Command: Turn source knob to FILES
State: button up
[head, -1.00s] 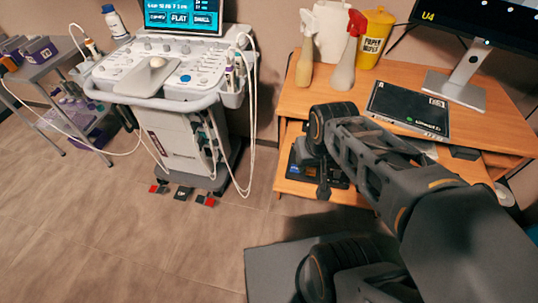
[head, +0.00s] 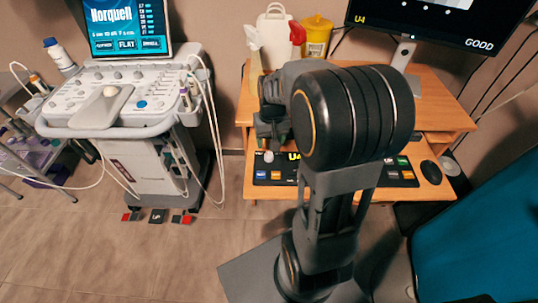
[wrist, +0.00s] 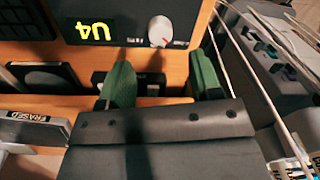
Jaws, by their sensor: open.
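The source knob, round and pale with a red mark, shows in the wrist view (wrist: 160,30) on a black panel (wrist: 125,12) marked U4. In the head view the knob (head: 268,156) sits at the left of the panel (head: 262,180), on the desk's lower shelf. Its position labels are not legible. My gripper (wrist: 162,84) is open and empty, its green finger pads apart, with the knob beyond the tips and roughly between them in the picture. In the head view my gripper (head: 272,130) is dark and partly hidden by my arm; I see no contact with the knob.
Black cases, one labelled ERASED (wrist: 32,117), show in the wrist view. An ultrasound cart (head: 125,120) stands left. A mouse (head: 431,172) lies on the shelf's right.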

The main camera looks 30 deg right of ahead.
aim_at(269, 155)
jog(key=f, duration=0.3)
jog(key=f+b, duration=0.1)
jog(key=f, duration=0.2)
jog(key=shift+a+f, duration=0.2)
jog(key=shift+f, duration=0.15)
jog(key=shift+c, duration=0.2)
jog(key=c, duration=0.9)
